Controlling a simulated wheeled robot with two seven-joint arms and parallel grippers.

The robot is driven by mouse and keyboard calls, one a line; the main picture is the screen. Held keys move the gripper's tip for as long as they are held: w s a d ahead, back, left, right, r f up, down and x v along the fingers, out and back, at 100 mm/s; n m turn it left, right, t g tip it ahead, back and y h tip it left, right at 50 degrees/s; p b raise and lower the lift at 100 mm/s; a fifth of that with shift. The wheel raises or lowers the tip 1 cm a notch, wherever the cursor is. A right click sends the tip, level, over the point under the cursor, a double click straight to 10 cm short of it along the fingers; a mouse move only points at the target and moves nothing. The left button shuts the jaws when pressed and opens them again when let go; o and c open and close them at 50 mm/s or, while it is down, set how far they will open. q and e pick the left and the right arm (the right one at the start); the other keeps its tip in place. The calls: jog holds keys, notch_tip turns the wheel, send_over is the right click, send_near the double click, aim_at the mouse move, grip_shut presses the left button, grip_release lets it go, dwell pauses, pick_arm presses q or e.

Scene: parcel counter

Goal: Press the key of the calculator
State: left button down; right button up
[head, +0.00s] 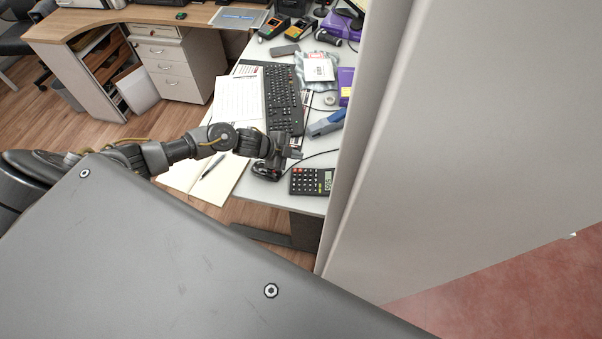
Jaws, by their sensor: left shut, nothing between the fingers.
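The calculator (311,181) lies flat near the front right of the white desk. It is dark, with pale and red keys and a small display at its right end. My left gripper (297,154) is shut and empty, just behind and to the left of the calculator, and looks apart from it. Its height over the desk is hard to tell. My right gripper does not show.
A black keyboard (284,101) and papers (238,100) lie behind the gripper. A notebook with a pen (213,166) is at the left. A blue device (327,123) lies behind the calculator. A tall pale panel (450,140) closes off the right side.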

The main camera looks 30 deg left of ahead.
aim_at(300, 170)
pick_arm(q)
notch_tip(300, 170, down, 6)
jog(key=b, duration=0.3)
jog(key=shift+r+b, duration=0.25)
jog(key=shift+b, duration=0.1)
dwell(1.6)
jog(key=shift+d+f, duration=0.1)
jog(key=shift+f, duration=0.3)
jog(key=shift+f+b, duration=0.25)
jog(key=shift+b, duration=0.15)
jog(key=shift+r, duration=0.15)
dwell(0.3)
jog(key=shift+r+p, duration=0.55)
jog(key=shift+p, duration=0.15)
jog(key=shift+r, duration=0.1)
